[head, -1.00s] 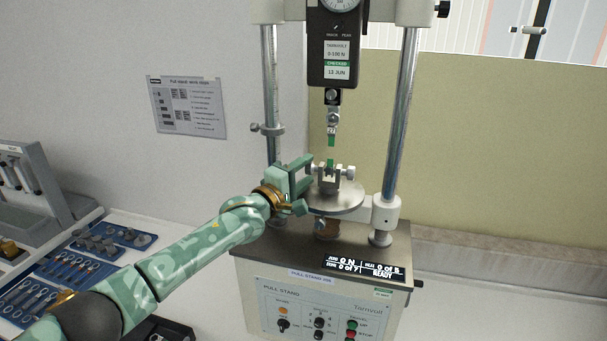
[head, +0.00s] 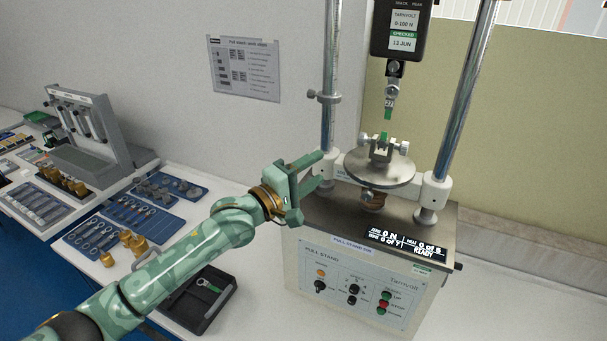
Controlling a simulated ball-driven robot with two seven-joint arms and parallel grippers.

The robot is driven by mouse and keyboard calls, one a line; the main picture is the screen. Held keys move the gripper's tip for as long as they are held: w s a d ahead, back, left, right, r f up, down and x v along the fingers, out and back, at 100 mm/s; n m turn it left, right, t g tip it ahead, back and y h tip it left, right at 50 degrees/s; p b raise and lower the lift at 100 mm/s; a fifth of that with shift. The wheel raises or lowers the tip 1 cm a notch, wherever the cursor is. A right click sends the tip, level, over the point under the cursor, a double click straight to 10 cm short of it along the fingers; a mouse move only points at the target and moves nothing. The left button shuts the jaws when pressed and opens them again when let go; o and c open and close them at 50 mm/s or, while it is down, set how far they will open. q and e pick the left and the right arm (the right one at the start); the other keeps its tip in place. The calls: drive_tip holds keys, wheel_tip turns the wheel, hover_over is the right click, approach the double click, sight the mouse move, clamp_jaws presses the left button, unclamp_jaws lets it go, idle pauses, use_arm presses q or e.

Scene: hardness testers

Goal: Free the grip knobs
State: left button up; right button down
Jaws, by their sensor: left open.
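The pull stand (head: 345,278) stands on the bench at centre right. Its lower grip (head: 381,151) sits on the round plate (head: 378,171). A small knob (head: 404,147) shows on the grip's right side and another (head: 363,142) on its left. A green piece stands up in the lower grip. The upper grip (head: 389,101) hangs above under the force gauge (head: 402,30), with a green piece at its lower end. My left gripper (head: 316,176) is open and empty, left of the round plate and apart from the knobs. My right gripper is out of view.
Two steel columns (head: 467,85) flank the round plate. A black tray (head: 203,300) with a green-handled tool lies on the bench, lower left. Blue mats (head: 170,186) with metal fittings and a grey rack (head: 85,125) stand further left.

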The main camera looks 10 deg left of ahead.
use_arm(q)
drive_tip(key=shift+v, duration=1.2)
